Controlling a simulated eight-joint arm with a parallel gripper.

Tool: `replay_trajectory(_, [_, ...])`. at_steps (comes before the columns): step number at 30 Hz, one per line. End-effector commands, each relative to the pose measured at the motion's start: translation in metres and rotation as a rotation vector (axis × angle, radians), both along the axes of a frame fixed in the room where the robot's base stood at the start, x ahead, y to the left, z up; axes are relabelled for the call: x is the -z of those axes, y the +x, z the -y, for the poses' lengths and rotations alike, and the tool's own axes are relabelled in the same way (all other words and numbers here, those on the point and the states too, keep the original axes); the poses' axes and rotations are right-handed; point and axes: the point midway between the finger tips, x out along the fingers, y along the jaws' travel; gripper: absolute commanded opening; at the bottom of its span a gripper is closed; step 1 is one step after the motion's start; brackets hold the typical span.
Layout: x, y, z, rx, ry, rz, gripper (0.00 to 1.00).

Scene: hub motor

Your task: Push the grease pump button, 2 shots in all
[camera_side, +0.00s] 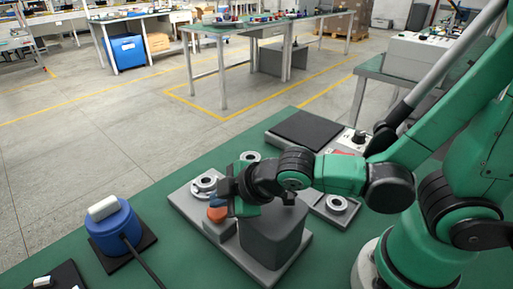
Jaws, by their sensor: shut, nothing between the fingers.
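My gripper (221,199) is shut and empty, over the grey plate on the green table. An orange-red round button (217,214) sits on a low grey block beside a taller dark grey box (274,236), which looks like the grease pump. The fingertips are directly above or on the button. I cannot tell whether they touch it or how far it is pressed. My gripper and wrist hide part of the box's top.
Metal ring parts (204,186) stand behind and beside the pump. A blue round unit (113,230) with a white cylinder on top sits on a dark pad at left, its cable running toward the front. A flat black-topped device (306,130) lies behind.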

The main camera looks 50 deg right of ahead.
Motion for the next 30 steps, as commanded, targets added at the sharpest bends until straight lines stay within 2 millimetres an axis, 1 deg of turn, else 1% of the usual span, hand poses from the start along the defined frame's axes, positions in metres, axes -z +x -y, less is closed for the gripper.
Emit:
replay_trajectory(5, [0.001,-0.001,0.000,0.000,-0.005,-0.008,0.00])
replay_trajectory(12, [-0.006,-0.001,0.001,0.000,-0.004,-0.006,0.00])
replay_trajectory(22, [-0.009,-0.001,0.000,0.000,-0.003,-0.004,0.00])
replay_trajectory(26, [-0.019,0.000,0.000,0.000,-0.003,-0.004,0.00])
replay_trajectory(30, [-0.034,-0.002,0.001,0.000,-0.003,-0.004,0.00])
